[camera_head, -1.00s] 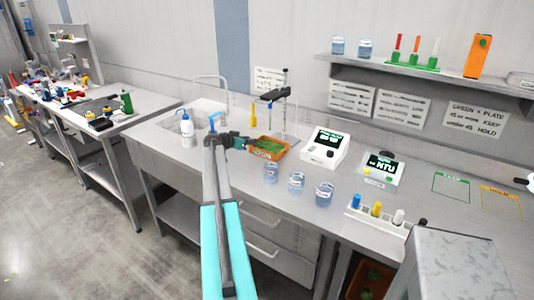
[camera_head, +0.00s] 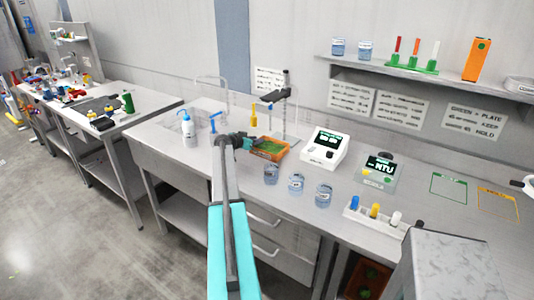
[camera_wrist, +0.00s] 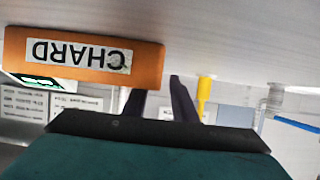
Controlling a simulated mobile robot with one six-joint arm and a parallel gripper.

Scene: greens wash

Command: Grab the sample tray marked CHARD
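The orange sample tray (camera_wrist: 20,55) with a white CHARD label shows upside down at the upper left of the wrist view. In the head view this orange tray (camera_head: 283,153), with green contents, sits on the bench right of the sink. My gripper (camera_head: 250,144) is at the tray's left end in the head view. In the wrist view my gripper (camera_wrist: 158,88) has two dark fingers apart with a gap between them. The tray hides the tip of the left finger; the right finger is just beyond the tray's right edge. I cannot tell whether they touch.
A wash bottle (camera_head: 188,128) and blue tap (camera_head: 213,122) are to the left. A yellow tool (camera_head: 253,116) is behind my gripper.

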